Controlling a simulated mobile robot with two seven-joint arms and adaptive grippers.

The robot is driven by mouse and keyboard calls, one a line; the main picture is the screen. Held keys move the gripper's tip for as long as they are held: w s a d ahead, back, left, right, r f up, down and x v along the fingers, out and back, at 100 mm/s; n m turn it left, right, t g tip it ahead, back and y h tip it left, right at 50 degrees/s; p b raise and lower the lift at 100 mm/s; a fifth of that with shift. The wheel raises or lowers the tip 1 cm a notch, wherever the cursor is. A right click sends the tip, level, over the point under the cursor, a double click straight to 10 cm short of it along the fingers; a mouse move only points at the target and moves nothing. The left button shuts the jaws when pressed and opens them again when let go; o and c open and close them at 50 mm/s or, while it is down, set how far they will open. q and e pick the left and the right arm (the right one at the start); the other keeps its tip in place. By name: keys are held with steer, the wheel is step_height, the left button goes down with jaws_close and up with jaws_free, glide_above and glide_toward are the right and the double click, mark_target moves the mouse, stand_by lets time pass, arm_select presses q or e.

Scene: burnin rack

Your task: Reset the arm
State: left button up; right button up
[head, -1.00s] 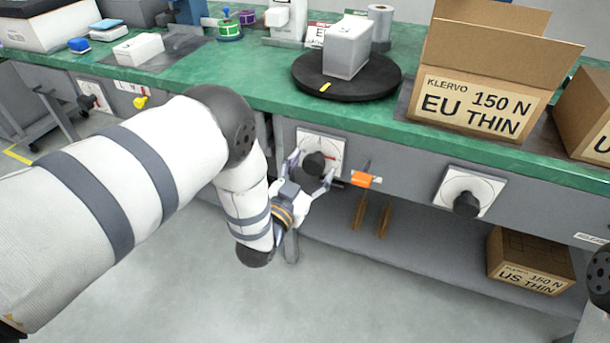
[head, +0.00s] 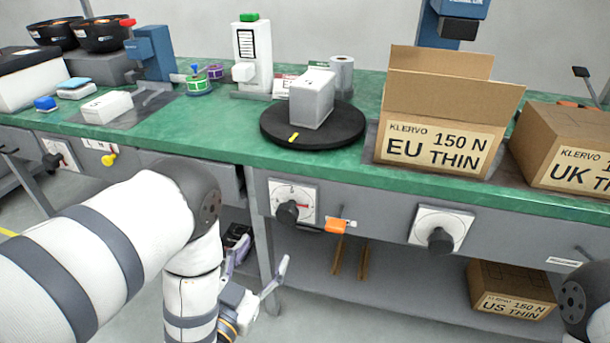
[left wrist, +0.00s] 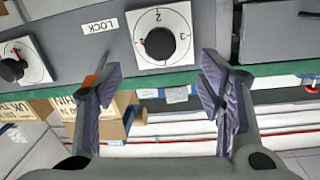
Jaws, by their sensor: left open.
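My left gripper (head: 257,270) hangs low in front of the bench, below and left of a white dial plate with a black knob (head: 287,211). It is open and empty, apart from the knob. In the left wrist view the open fingers (left wrist: 158,86) are spread with nothing between them, and the numbered dial with its black knob (left wrist: 160,44) shows ahead. My left arm (head: 110,240) is bent at the elbow, crossing the left of the head view. My right gripper is out of view.
An orange piece (head: 335,227) sticks out beside the knob. A second dial (head: 438,238) is farther right. The green bench (head: 215,140) carries a black turntable (head: 275,130) with a grey box and an open EU THIN carton (head: 435,140). The floor in front is clear.

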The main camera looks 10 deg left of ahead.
arm_select(q)
steer(key=s+a+f+n+g+y+p, duration=0.1)
steer(key=s+a+f+g, duration=0.1)
steer(key=s+f+g, duration=0.4)
steer(key=s+a+f+n+g+y+p, duration=0.1)
steer(key=s+f+g+p, duration=0.2)
steer(key=s, duration=0.6)
steer(key=s+r+n+g, duration=0.1)
steer(key=s+g, duration=1)
steer(key=s, duration=1.4)
steer(key=shift+a+r, duration=0.45)
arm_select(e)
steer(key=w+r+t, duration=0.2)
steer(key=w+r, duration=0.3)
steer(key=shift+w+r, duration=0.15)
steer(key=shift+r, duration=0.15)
arm_select(q)
steer(key=shift+w, duration=0.15)
